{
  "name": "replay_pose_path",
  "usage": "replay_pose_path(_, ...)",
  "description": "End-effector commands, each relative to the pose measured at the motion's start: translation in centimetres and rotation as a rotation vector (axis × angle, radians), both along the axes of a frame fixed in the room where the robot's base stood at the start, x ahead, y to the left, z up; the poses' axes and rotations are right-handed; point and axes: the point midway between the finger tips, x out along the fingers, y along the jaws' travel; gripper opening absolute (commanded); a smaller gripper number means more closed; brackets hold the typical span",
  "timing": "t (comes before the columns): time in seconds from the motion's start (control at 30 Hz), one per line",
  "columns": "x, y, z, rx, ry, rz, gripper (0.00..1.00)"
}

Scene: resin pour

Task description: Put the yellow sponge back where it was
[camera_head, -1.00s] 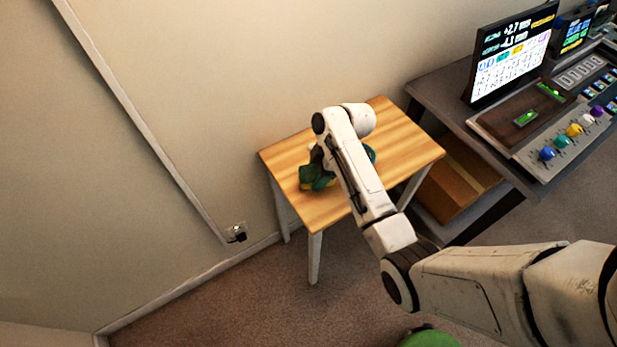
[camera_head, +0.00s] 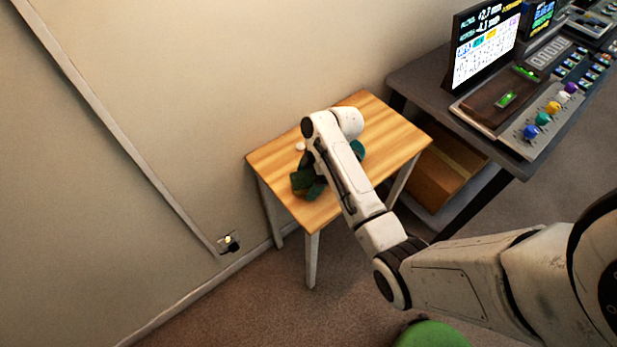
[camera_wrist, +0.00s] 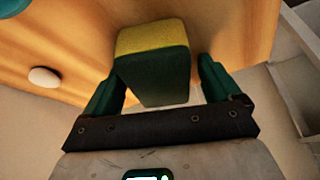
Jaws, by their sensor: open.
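The yellow sponge (camera_wrist: 152,38) has a yellow layer and a dark green layer. In the wrist view it is between the two dark green fingers of my gripper (camera_wrist: 160,66), near an edge of the wooden table (camera_wrist: 228,25). The fingers are apart, one on either side of it, with a narrow gap visible on the right. In the head view my gripper (camera_head: 307,184) is low over the left part of the table, and my arm hides much there. I cannot tell the sponge from the fingers in that view, nor whether it touches the tabletop.
A small white round object (camera_head: 300,146) and a teal object (camera_head: 358,149) are on the wooden table. A dark desk (camera_head: 425,85) with a screen and a knob panel (camera_head: 540,125) stands to the right. A cardboard box (camera_head: 440,180) is below it. The table's right side is clear.

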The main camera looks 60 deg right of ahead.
Motion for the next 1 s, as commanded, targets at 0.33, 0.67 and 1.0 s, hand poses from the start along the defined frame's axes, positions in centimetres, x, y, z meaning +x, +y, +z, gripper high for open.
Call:
replay_pose_path(0.33, -0.3, -0.5, 1.5, -0.001, -0.003, -0.001, 0.90)
replay_pose_path(0.67, -1.8, -2.6, 7.9, -0.003, -0.006, 0.000, 0.90)
replay_pose_path(1.0, -2.8, -3.5, 11.3, 0.001, 0.001, 0.000, 0.90)
